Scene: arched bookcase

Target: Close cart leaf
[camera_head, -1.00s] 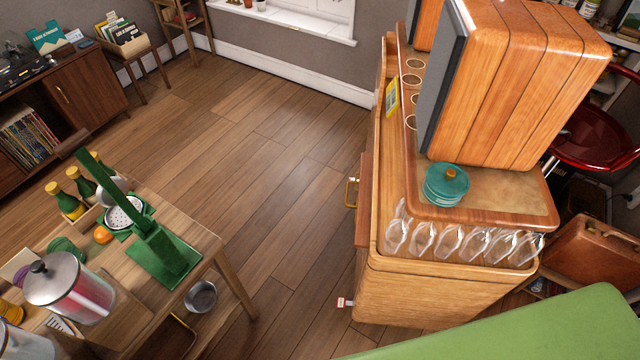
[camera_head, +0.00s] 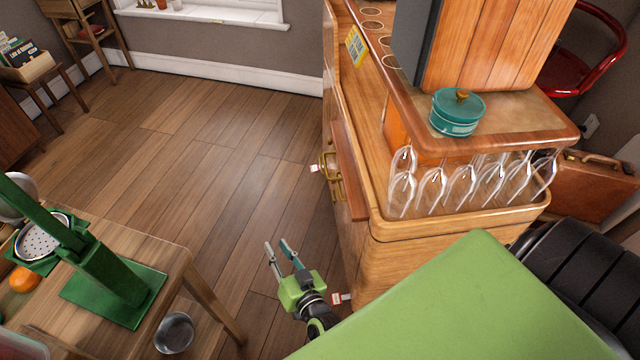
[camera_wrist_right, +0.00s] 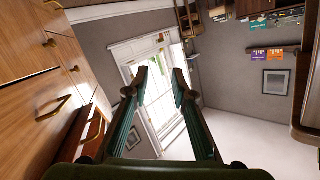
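The wooden cart (camera_head: 410,270) stands right of centre in the head view, with stemmed glasses hanging under its top. A narrow brown panel (camera_head: 350,170), seemingly the leaf, stands out from its left side and is seen almost edge-on. Brass handles (camera_head: 333,180) show beside it. My right gripper (camera_head: 279,247) is open and empty, left of the cart and apart from it. In the right wrist view its fingers (camera_wrist_right: 159,78) are spread with nothing between them. Wooden fronts with brass handles (camera_wrist_right: 55,108) are at left there. My left gripper is not in view.
A teal pot (camera_head: 457,112) and a large wooden box (camera_head: 490,50) stand on the cart. A small table (camera_head: 150,245) with a green press (camera_head: 110,275) is at lower left. A metal bucket (camera_head: 174,333) is low beside it. Open floor (camera_head: 220,150) lies between table and cart.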

